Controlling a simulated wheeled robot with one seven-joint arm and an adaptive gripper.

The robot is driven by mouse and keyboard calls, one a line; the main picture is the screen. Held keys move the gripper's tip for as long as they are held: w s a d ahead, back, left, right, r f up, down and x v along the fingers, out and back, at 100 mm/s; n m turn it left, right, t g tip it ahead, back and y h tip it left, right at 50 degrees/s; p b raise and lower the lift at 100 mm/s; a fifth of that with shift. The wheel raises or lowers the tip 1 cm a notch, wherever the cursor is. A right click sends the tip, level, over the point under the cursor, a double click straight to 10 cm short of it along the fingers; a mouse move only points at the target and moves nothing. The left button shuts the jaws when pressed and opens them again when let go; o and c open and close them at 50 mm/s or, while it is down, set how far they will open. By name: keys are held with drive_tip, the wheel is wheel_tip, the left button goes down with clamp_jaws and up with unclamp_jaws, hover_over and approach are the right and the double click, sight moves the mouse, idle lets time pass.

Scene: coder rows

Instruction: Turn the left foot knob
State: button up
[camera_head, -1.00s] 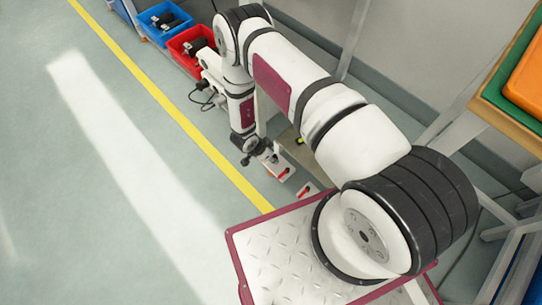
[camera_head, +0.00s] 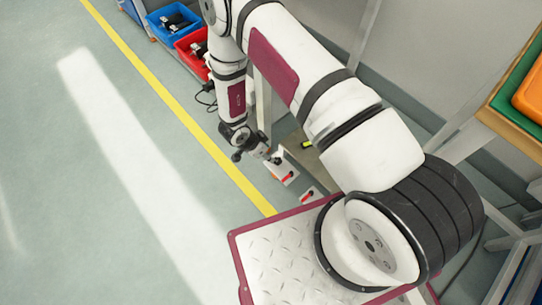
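My gripper (camera_head: 268,154) hangs low at the end of my arm, right of the yellow floor line. It is small and partly dark here, so I cannot tell whether its fingers are open or shut. Just below and right of it is a white plate with a red knob-like part (camera_head: 287,176). A second white plate with a red part (camera_head: 311,195) lies further down and right, near my base. The gripper is close to the first plate; whether it touches it I cannot tell. I cannot tell for certain which red part is the left foot knob.
A grey-brown box-like unit (camera_head: 312,160) stands behind the plates, partly hidden by my arm. A blue bin (camera_head: 168,22) and a red bin (camera_head: 190,44) with dark parts stand at the upper left. A table with green and orange trays (camera_head: 532,85) is at right. The left floor is clear.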

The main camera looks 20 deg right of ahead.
drive_tip(key=shift+v, duration=1.3)
